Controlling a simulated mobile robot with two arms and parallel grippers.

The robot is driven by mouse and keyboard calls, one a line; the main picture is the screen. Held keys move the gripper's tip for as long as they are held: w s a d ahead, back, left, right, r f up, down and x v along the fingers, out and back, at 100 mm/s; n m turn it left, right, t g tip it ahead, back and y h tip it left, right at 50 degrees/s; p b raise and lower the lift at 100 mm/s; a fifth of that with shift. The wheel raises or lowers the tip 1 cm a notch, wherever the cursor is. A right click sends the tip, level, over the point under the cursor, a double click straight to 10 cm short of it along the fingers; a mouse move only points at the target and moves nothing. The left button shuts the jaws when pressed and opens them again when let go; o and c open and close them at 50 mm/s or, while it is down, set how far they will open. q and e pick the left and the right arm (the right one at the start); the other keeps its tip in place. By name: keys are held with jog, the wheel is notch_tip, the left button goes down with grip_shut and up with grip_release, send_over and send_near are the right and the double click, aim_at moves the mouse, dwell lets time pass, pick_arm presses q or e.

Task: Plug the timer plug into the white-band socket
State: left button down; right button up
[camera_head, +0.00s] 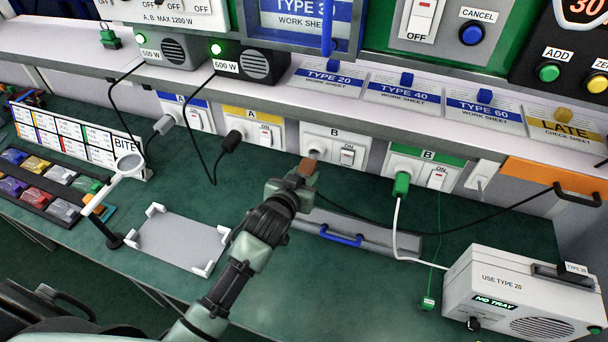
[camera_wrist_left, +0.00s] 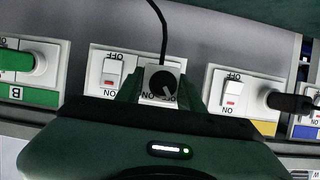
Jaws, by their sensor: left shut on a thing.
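The white-band socket (camera_head: 335,146), marked B, is in the wall strip between the yellow-band and green-band sockets. It also shows in the middle of the left wrist view (camera_wrist_left: 110,75) with its OFF/ON switch. My left gripper (camera_head: 305,170) is at the front of this socket, over its plug side. In the left wrist view my left gripper (camera_wrist_left: 160,92) is shut on the timer plug (camera_wrist_left: 161,84), a pale block with a round black dial and a black cord. The plug hides the outlet, so I cannot tell whether it is seated. My right gripper is not in view.
A green plug (camera_head: 401,184) is in the green-band socket and a black plug (camera_head: 231,141) in the yellow-band socket. A white box (camera_head: 525,300) stands at right. A grey tray (camera_head: 180,240) lies at left. The black cord (camera_head: 440,227) crosses the bench.

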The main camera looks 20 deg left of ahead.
aim_at(308, 167)
pick_arm(q)
jog(key=shift+w, duration=0.1)
jog(key=shift+w, duration=1.45)
jog(key=shift+p, duration=0.45)
jog(key=shift+w, duration=0.2)
dwell(0.4)
jog(key=c, duration=0.8)
grip_release()
jog(key=shift+b+v, duration=1)
jog(key=shift+v, duration=2.9)
